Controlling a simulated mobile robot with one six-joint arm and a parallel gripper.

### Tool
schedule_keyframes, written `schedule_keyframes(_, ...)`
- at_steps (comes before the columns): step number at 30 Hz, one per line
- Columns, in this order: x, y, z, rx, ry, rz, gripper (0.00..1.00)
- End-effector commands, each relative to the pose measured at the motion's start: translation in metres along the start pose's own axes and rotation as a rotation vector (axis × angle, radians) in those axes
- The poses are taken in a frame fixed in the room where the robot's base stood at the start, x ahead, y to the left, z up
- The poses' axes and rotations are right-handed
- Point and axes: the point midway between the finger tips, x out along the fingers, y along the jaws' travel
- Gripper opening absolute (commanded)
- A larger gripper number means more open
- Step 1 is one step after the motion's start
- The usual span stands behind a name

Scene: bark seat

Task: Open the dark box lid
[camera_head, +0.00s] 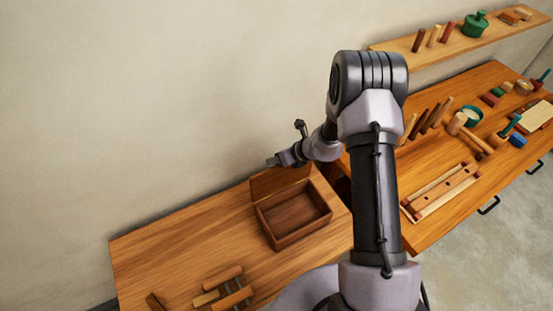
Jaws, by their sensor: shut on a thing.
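The dark brown wooden box (305,226) stands on the wooden bench top in the middle of the view. Its inside shows and looks empty. Its lid (263,187) stands raised at the box's back left side, close to the wall. My gripper (272,162) is at the upper edge of the lid, shut on it. The fingertips are small in this view, and the exact hold is hard to make out. My arm reaches in from the right and hides part of the bench beside the box.
Wooden pieces (230,289) lie at the front of the left bench. The right bench (440,231) holds a long wooden jig, a mallet (463,125) and several small tools. A wall shelf (466,42) carries a green pot (475,26). The bench left of the box is clear.

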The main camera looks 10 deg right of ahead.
Motion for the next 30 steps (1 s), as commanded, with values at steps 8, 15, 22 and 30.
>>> schedule_keyframes(8, 0.003, 0.000, -0.009, 0.003, 0.015, 0.001, 0.48)
schedule_keyframes(15, 0.002, 0.000, -0.008, 0.004, 0.013, 0.001, 0.48)
schedule_keyframes(22, -0.032, 0.000, -0.004, 0.003, 0.007, -0.002, 0.48)
schedule_keyframes(30, -0.096, 0.001, -0.003, 0.000, 0.005, -0.003, 0.48)
